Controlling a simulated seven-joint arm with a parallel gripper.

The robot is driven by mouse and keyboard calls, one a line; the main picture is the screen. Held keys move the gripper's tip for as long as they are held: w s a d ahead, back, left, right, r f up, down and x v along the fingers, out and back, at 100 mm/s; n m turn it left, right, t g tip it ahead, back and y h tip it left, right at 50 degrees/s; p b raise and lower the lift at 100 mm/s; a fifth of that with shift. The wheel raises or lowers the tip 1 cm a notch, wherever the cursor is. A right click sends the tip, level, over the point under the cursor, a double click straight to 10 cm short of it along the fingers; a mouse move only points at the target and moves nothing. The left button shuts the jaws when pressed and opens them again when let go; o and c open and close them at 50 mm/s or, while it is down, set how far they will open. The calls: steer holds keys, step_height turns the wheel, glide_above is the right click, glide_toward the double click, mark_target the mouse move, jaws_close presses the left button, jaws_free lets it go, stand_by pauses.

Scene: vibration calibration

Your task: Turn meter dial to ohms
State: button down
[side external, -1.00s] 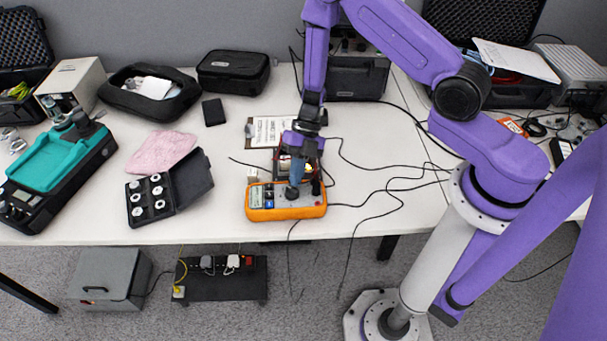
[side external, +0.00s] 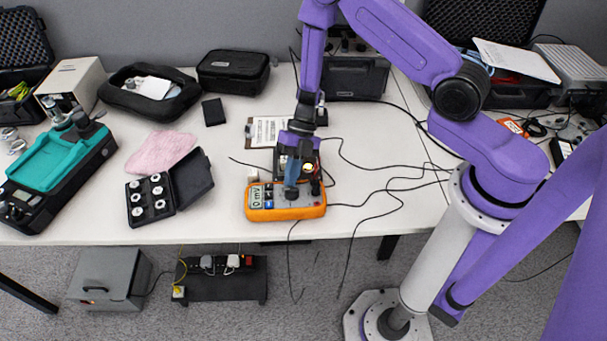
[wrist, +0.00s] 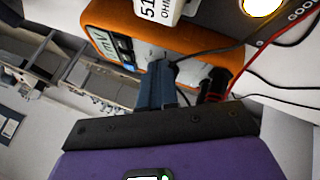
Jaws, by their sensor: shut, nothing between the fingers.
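The orange multimeter (side external: 263,214) lies near the front edge of the table, its display (side external: 256,197) at the left of its face. In the wrist view, the meter (wrist: 130,25) is at the top and its display (wrist: 103,46) appears to read in mV. My gripper (side external: 291,194) points down at the middle of the meter's face, at the dial area. In the wrist view, the blue fingers (wrist: 160,82) are together, with nothing held. The fingers hide the dial, so its setting and any contact with it cannot be told.
Black and red leads run beside the meter. A black case of white discs (side external: 152,199) lies left, with clear table between.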

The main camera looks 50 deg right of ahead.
steer(key=shift+w, duration=0.2)
steer(key=shift+w+r, duration=0.1)
steer(key=shift+w, duration=0.55)
steer(key=w+r, duration=0.6)
steer(key=r, duration=0.2)
steer(key=s+d+m+t, duration=0.1)
steer(key=s+d+m, duration=0.3)
steer(key=m, duration=0.6)
steer(key=s+d+m+t, duration=0.1)
steer(key=s+d+m, duration=0.1)
steer(key=d+m, duration=0.65)
steer(key=a+f, duration=0.3)
steer(key=a+f+m, duration=0.1)
steer(key=a+f, duration=0.1)
steer(key=a, duration=0.1)
steer(key=a+f+m, duration=0.1)
steer(key=a+f, duration=0.1)
steer(key=f, duration=0.1)
steer(key=shift+s+a+f, duration=0.3)
steer(key=shift+s+a, duration=0.05)
steer(key=shift+a, duration=0.05)
steer(key=shift+s+a+r, duration=0.2)
steer(key=shift+s+a, duration=0.5)
steer(key=shift+s, duration=0.05)
steer(key=shift+s+a, duration=0.55)
steer(key=shift+s, duration=0.05)
